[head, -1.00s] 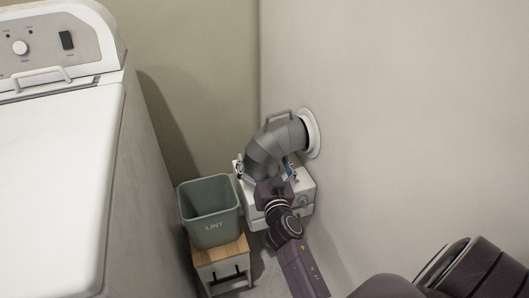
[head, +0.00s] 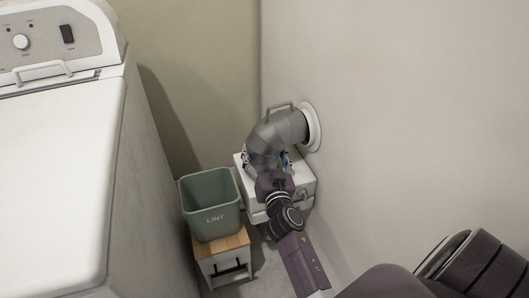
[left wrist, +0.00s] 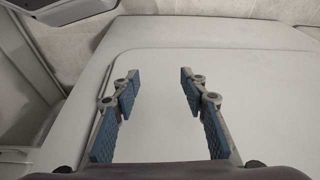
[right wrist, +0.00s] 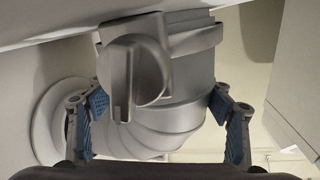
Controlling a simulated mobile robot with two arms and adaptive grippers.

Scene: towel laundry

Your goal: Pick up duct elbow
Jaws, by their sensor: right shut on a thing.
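The grey duct elbow (head: 272,137) curves down from the round white wall collar (head: 313,127) to the top of a small white unit. A handle stands on its upper bend. My right gripper (head: 268,166) is at the elbow's lower section. In the right wrist view the elbow (right wrist: 165,85) fills the space between the two blue-padded fingers of my right gripper (right wrist: 160,112), which are shut on it. My left gripper (left wrist: 157,95) is open and empty in the left wrist view, above a white surface. It is not in the head view.
The white unit (head: 302,187) stands under the elbow by the wall. A green LINT bin (head: 210,212) sits on a small wood-topped stand (head: 235,243) left of my right arm. A large white washer (head: 60,190) fills the left side. The right wall (head: 420,100) is close and bare.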

